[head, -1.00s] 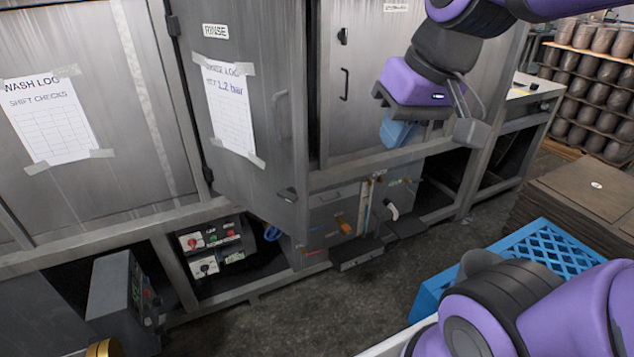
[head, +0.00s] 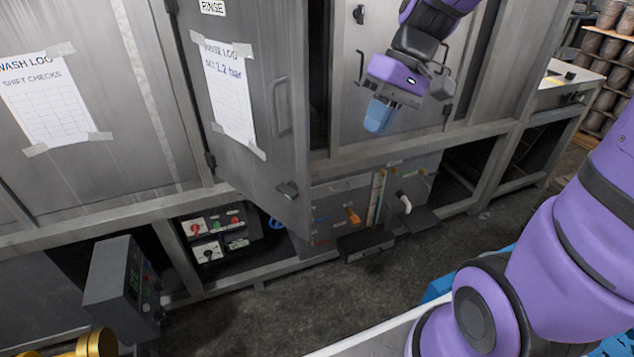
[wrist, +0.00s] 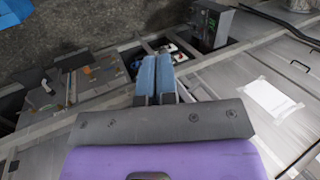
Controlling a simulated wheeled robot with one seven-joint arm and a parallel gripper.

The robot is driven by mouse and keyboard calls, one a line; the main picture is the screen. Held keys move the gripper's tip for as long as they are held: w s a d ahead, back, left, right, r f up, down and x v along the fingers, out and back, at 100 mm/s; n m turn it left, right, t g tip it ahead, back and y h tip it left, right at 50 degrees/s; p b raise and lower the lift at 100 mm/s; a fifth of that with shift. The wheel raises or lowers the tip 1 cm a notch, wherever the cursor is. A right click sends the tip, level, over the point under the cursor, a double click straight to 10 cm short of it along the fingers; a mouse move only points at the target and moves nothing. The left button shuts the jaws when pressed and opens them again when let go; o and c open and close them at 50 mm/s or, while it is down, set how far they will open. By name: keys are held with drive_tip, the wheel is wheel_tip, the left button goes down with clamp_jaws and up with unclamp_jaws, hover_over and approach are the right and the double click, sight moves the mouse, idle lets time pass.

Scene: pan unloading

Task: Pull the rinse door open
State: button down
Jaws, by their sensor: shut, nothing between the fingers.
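The rinse door (head: 262,60) is the grey metal door with the RINSE label and a taped log sheet. It stands ajar, swung out from its left hinges, with a dark gap along its right side. My gripper (head: 379,117) is to the right of the door, in front of the neighbouring panel, and apart from the handle. Its two blue fingers also show side by side and empty in the wrist view (wrist: 156,76).
A control box (head: 122,287) juts out at lower left. A valve panel (head: 375,205) with a step-like ledge (head: 365,245) is below the rinse door. A blue crate (head: 438,288) is mostly hidden behind my arm. The floor (head: 370,285) between is clear.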

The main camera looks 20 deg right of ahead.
drive_tip(key=w+d+f+m+t+y, duration=0.3)
drive_tip(key=w+f+y, duration=0.45)
drive_tip(key=f, duration=0.65)
drive_tip(key=w+d+f+m+t+y, duration=0.2)
drive_tip(key=w+d+f+t+y, duration=0.3)
drive_tip(key=w+f, duration=0.7)
drive_tip(key=s+a+f+g, duration=0.1)
drive_tip(key=a, duration=1.1)
drive_tip(key=shift+a+f, duration=0.15)
drive_tip(key=shift+f, duration=0.15)
drive_tip(key=shift+h, duration=0.25)
